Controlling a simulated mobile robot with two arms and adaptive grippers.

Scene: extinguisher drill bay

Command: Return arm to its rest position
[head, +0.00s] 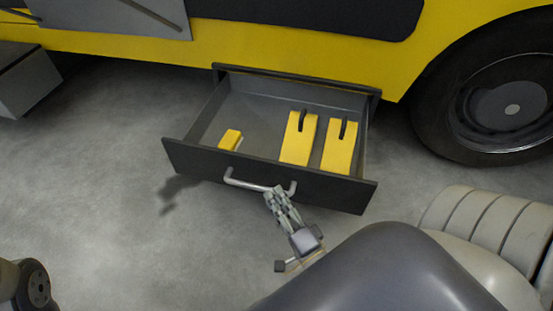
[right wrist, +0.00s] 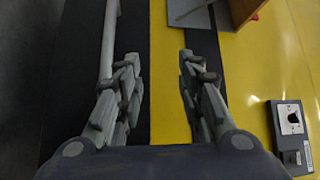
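My right gripper (head: 277,195) is in front of the open drawer's dark front panel (head: 330,192), close to the right part of its silver bar handle (head: 255,186). In the right wrist view the two fingers of the right gripper (right wrist: 158,68) are spread apart with nothing held between them. The handle bar (right wrist: 107,40) runs along the left there, partly hidden behind the left finger and not between the fingertips. Whether finger and bar touch I cannot tell. My left gripper is not in view.
The drawer holds two slotted yellow pieces (head: 298,140) and a small yellow block (head: 230,139). It sticks out beneath a yellow vehicle (head: 265,45). A black tyre (head: 450,110) stands at right, a grey box (head: 25,80) at left. The grey floor (head: 110,200) left of the drawer is clear.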

